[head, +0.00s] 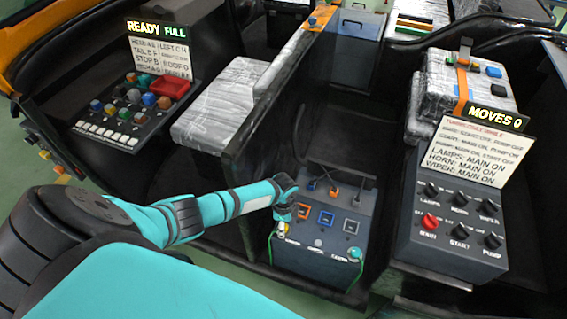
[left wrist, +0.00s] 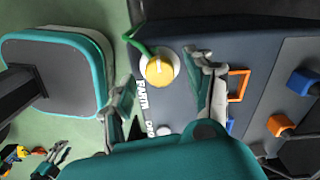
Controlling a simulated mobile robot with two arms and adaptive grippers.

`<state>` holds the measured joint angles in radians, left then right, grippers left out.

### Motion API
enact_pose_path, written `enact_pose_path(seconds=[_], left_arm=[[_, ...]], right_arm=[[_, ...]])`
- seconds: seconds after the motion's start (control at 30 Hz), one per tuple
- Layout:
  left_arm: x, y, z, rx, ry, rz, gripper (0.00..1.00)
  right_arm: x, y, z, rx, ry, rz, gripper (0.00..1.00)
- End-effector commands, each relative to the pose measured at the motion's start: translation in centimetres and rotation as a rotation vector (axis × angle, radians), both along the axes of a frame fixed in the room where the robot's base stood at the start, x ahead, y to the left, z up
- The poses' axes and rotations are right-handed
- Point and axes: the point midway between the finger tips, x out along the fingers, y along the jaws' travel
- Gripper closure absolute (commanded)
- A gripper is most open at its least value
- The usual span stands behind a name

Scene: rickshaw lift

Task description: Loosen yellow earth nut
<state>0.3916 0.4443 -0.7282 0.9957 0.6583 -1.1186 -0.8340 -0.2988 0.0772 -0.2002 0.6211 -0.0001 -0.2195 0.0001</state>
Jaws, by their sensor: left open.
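The yellow earth nut (left wrist: 159,71) sits on a pale round base on the dark box face in the left wrist view, with a green wire beside it and a white label below. In the head view it shows small at the box's front left corner (head: 282,231), partly under my gripper. My left gripper (left wrist: 163,76) is open, one finger on each side of the nut's line of sight. Whether the fingers touch it I cannot tell. In the head view my left gripper (head: 284,212) is just above that corner.
The box (head: 310,262) has orange, blue and grey square sockets with plugs behind them. A dark panel divider (head: 255,150) stands to its left. A knob panel (head: 450,245) with a "MOVES 0" sign stands right. A button console (head: 115,120) is at upper left.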

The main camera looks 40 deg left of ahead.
Motion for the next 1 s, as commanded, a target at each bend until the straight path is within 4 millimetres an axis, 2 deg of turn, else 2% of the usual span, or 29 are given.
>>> enact_pose_path(seconds=[0.03,0.1,0.37,0.47,0.8,1.0], left_arm=[[0.05,-0.01,-0.87,0.000,-0.001,0.000,0.45],[0.04,-0.01,-1.08,0.000,0.000,0.000,0.45],[0.02,-0.02,-0.96,0.000,0.000,0.000,0.45],[0.02,-0.01,-0.96,0.000,0.000,0.000,0.55],[0.03,-0.01,-0.97,0.000,0.000,0.000,1.00],[0.03,-0.01,-0.95,0.000,0.000,0.011,1.00]], right_arm=[[-0.02,-0.02,-0.88,0.000,0.000,0.000,0.60],[-0.03,-0.02,-1.07,0.000,0.001,0.000,0.60],[-0.07,-0.12,-0.94,-0.001,0.002,0.001,0.60],[-0.08,-0.21,-0.93,-0.002,0.002,0.001,0.60],[-0.13,-0.38,-0.95,-0.005,0.003,0.002,0.60],[-0.16,-0.38,-0.87,-0.005,0.003,0.001,0.60]])
